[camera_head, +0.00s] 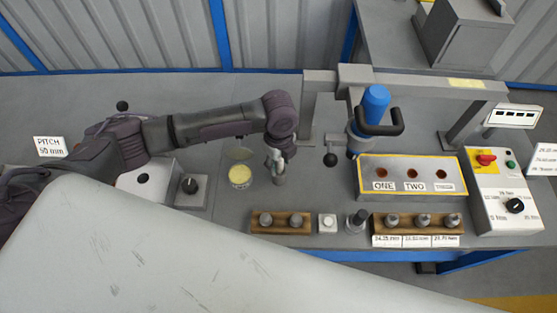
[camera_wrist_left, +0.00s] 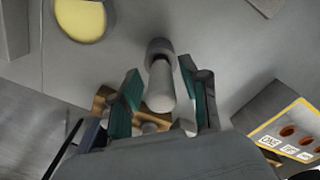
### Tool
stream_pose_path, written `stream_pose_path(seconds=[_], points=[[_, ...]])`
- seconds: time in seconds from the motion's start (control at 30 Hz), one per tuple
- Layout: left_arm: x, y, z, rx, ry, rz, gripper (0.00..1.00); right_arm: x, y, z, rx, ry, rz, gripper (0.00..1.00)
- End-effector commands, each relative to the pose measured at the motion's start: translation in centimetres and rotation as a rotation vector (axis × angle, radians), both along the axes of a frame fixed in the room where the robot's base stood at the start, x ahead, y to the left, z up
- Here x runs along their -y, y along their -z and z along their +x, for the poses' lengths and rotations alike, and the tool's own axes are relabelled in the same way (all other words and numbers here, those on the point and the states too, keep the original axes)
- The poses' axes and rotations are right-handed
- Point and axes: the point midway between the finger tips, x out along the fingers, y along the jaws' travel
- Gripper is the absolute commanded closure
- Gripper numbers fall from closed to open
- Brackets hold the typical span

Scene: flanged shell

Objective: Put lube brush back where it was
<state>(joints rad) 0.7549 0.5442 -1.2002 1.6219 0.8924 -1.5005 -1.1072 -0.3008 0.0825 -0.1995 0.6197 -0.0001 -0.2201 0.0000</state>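My left gripper (camera_head: 277,168) points down at the table beside the yellow-filled pot (camera_head: 239,175). In the left wrist view, its teal-padded fingers (camera_wrist_left: 164,98) stand apart on either side of a grey, round-ended cylinder (camera_wrist_left: 160,90), which looks like the lube brush's handle. Narrow gaps show between the handle and the fingers. The handle's far end meets a darker, wider round part (camera_wrist_left: 160,47); whether this is a holder or part of the brush is unclear. No bristles are visible. The yellow pot also shows in the wrist view (camera_wrist_left: 82,17). My right gripper is out of view.
A wooden rack (camera_head: 281,229) with grey pieces stands in front of the gripper. To its right are a black ball knob (camera_head: 330,160), a blue press head (camera_head: 372,104) and a panel marked ONE and TWO (camera_head: 410,194).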

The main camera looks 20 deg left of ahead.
Motion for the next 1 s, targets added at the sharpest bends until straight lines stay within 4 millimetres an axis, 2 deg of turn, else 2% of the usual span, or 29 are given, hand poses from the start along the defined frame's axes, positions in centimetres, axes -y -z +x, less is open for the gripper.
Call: stream_pose_path(seconds=[0.23, 0.37, 0.47, 0.8, 1.0], points=[[0.0, 0.0, 0.0, 0.0, 0.0, 0.0, 0.52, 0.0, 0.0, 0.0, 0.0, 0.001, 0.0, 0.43], [0.0, -0.7, 0.1, 0.002, 0.0, -0.001, 0.52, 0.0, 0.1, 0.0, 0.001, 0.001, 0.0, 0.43], [0.0, -2.1, 0.1, 0.003, 0.0, -0.001, 0.52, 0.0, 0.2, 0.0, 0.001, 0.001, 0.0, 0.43], [0.0, -9.2, 0.1, 0.003, 0.001, -0.002, 0.52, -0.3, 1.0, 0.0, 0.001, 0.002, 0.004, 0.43], [0.0, -11.6, 0.1, 0.0, 0.0, -0.001, 0.52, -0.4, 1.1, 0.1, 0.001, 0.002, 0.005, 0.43]])
